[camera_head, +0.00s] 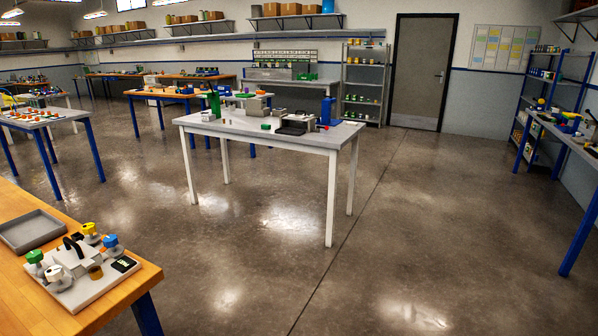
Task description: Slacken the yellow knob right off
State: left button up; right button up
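The yellow knob (89,229) stands at the back of a pale board (80,292) on the wooden bench (22,311) at the lower left. A blue knob (111,241) is to its right. A green knob (35,257) and a white knob (54,272) are at the board's left side. A block with a black handle (73,247) sits between them. A brown cylinder (95,272) and a small black display (124,264) are at the front right. How tight the yellow knob is cannot be told. Neither of my grippers is in view.
A grey tray (58,233) lies on the bench behind the board. A white-legged table (310,139) with several items stands mid-room. Blue-legged benches are at far left, and a blue shelf (557,75) stands right. Open floor (240,240) lies right of the bench.

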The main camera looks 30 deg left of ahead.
aim_at(88, 229)
jog(key=i, duration=1.25)
jog(key=u, duration=2.75)
jog(key=i, duration=0.45)
jog(key=z, duration=0.05)
